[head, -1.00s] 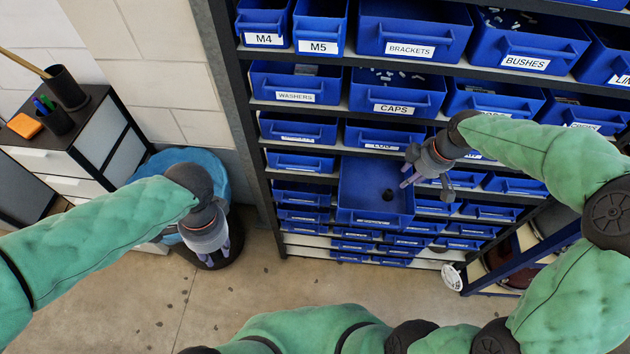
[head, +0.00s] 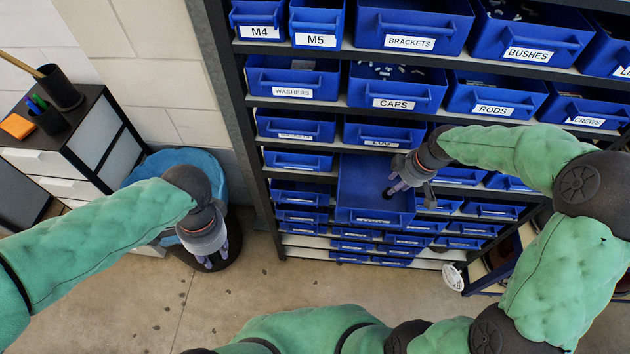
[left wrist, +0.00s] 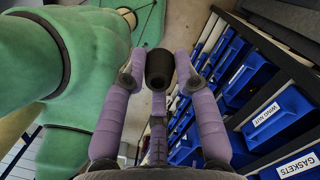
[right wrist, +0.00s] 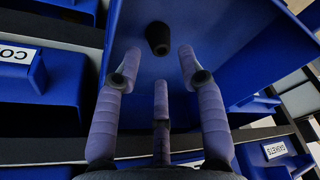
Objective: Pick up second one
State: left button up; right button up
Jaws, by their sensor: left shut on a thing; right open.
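My left gripper (head: 210,258) hangs low at the left, over the floor near the blue-lidded bin. In the left wrist view its fingers (left wrist: 160,75) are shut on a black knob-like piece (left wrist: 159,68). My right gripper (head: 391,187) is open at a pulled-out blue drawer (head: 362,172) of the rack. A second black piece (right wrist: 158,37) lies in that drawer and shows in the right wrist view between and just beyond the open fingertips (right wrist: 160,65). In the head view this piece is mostly hidden by the fingers.
The rack (head: 250,132) holds several blue bins, such as the CAPS bin (head: 397,90) and the RODS bin (head: 490,97). A drawer cabinet (head: 75,150) with a pen cup stands at the left. The floor (head: 200,310) in front is mostly clear.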

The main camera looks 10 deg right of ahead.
jog(key=b+x, duration=0.1)
jog(key=x, duration=0.4)
jog(key=c, duration=0.6)
jog(key=shift+o, duration=0.2)
jog(key=shift+r, duration=0.1)
